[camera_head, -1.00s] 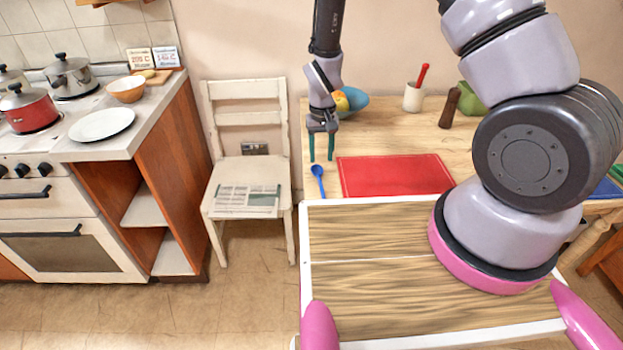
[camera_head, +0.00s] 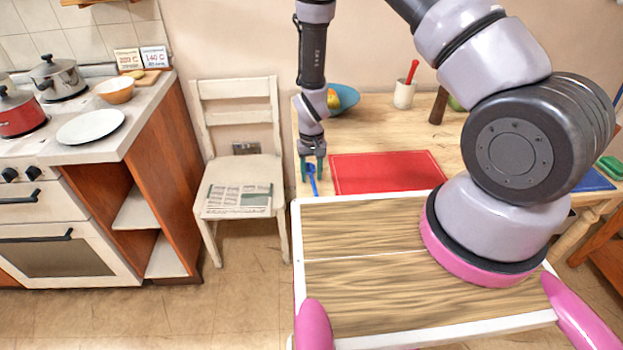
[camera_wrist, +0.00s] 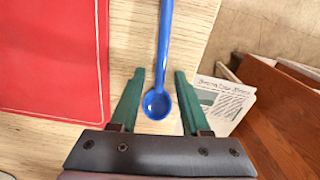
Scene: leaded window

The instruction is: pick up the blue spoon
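The blue spoon (camera_head: 312,180) lies on the wooden table near its front left edge, beside the red mat (camera_head: 386,172). In the wrist view the spoon's bowl (camera_wrist: 157,104) is between the two green fingertips, and its handle runs up out of the picture. My gripper (camera_head: 312,170) points down over the spoon. It is open, with a gap on each side of the spoon in the wrist view (camera_wrist: 160,84). I cannot tell the exact height of the fingertips above the table.
A blue bowl (camera_head: 343,98) with fruit and a white cup (camera_head: 404,93) with a red-handled utensil stand at the back. A white chair (camera_head: 240,169) with a newspaper (camera_head: 238,200) stands left of the table. The red mat lies flat right of the spoon.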

